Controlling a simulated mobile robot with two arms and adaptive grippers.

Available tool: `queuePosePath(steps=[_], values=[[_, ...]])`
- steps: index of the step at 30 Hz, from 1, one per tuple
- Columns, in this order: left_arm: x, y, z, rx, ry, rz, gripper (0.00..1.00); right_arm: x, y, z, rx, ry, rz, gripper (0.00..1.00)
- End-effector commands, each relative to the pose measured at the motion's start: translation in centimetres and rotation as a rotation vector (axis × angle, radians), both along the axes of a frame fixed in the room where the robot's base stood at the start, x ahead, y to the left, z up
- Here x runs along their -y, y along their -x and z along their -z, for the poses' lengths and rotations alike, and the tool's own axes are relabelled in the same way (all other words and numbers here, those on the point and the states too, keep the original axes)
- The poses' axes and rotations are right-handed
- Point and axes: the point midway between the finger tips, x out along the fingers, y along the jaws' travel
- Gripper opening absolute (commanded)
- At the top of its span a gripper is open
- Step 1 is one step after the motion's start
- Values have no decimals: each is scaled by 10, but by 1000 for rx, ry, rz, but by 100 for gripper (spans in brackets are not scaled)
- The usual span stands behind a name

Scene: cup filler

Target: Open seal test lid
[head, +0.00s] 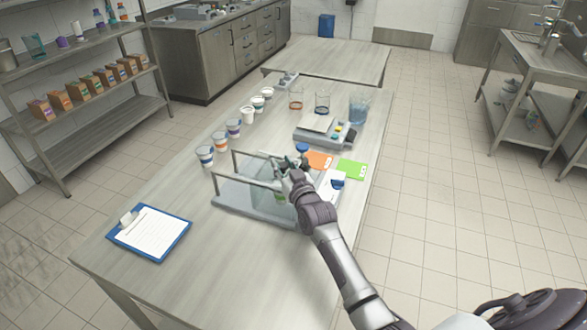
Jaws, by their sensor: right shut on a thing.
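The seal tester (232,208) is a low grey base with upright dark posts and clear panels, standing near the middle of the front table. Its clear lid (255,178) is hard to make out against the panels. My right gripper (286,171) is at the right end of the tester's top, shut on what looks like the lid's edge or handle; the exact contact is small and partly hidden by the gripper. Something green (280,197) shows inside the tester, below my gripper. My left gripper is out of view.
A blue clipboard (150,232) lies at the left front. A row of cups (220,141) stands behind the tester. Orange (319,160) and green (352,169) cards, a scale (318,124) and a blue pitcher (358,108) are to its right. The front of the table (230,280) is clear.

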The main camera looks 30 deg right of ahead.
Motion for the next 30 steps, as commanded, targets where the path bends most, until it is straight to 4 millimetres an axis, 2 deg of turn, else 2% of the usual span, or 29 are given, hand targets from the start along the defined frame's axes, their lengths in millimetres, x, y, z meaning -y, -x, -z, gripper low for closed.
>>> queuePosePath(steps=[8, 9, 13, 23, 26, 30], values=[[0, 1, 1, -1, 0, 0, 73, -3, -3, 0, 0, 1, -1, 0], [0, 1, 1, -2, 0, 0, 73, -3, -3, 0, -1, 1, -1, 34], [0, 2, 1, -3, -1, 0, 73, -3, -3, 0, 0, 1, -1, 56], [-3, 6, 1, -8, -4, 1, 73, -3, -1, 0, 0, 0, -1, 56], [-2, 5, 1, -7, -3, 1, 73, -4, 7, 1, 0, 0, -1, 56], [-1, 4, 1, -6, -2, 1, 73, -5, 32, 1, -2, -1, 0, 56]])
